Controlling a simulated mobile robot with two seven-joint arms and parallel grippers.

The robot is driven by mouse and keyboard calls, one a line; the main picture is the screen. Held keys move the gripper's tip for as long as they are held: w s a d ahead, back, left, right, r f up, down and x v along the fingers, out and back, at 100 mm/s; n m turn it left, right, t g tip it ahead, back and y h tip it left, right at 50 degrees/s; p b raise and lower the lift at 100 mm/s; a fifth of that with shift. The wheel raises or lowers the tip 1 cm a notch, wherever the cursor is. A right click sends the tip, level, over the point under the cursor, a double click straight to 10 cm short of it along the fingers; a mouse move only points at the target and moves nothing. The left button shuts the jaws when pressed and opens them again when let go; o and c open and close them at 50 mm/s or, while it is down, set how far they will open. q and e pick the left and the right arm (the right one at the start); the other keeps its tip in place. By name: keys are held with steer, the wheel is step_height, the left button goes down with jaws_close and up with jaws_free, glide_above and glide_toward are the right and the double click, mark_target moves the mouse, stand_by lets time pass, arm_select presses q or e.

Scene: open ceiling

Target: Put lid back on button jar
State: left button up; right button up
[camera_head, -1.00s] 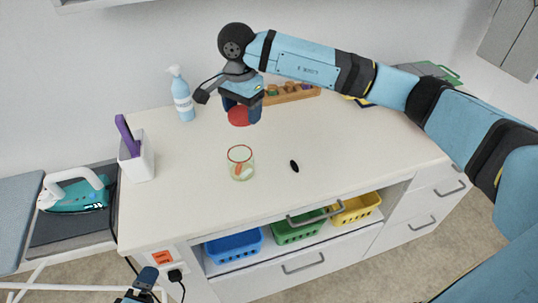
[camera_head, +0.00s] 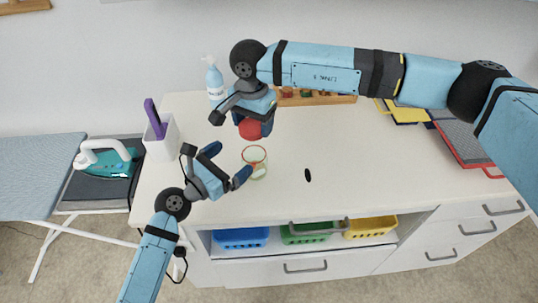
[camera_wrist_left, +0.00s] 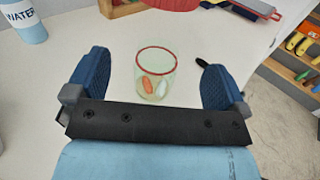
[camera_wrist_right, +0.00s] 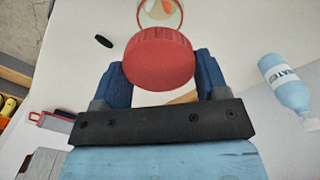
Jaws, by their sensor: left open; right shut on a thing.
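The button jar (camera_head: 258,170) is clear glass with a red rim and stands open and upright on the counter. In the left wrist view the jar (camera_wrist_left: 155,80) shows an orange and a white button inside. My left gripper (camera_head: 229,167) is open, just left of the jar, with its fingers pointing at it; in its wrist view the jar lies between the two fingers, ahead of them. My right gripper (camera_head: 254,125) is shut on the red lid (camera_head: 250,130) and holds it above and behind the jar. The lid (camera_wrist_right: 160,58) also shows between the fingers in the right wrist view.
A black oval piece (camera_head: 308,175) lies right of the jar. A water spray bottle (camera_head: 215,84) and a white holder (camera_head: 162,140) stand at left. A wooden rack (camera_head: 315,98) is at the back. The counter's right middle is clear.

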mark_target(254, 160)
arm_select(q)
steer(key=shift+w+d+r+n, duration=0.25)
steer(key=shift+d+r+n, duration=0.05)
arm_select(e)
steer(key=shift+a, duration=0.1)
arm_select(q)
step_height(254, 160, down, 8)
steer(key=shift+f, duration=0.15)
steer(key=x, duration=0.7)
steer(key=shift+w+d+r, duration=0.1)
steer(key=shift+d+r, duration=0.1)
steer(key=c, duration=1.3)
arm_select(e)
steer(key=shift+f, duration=2.45)
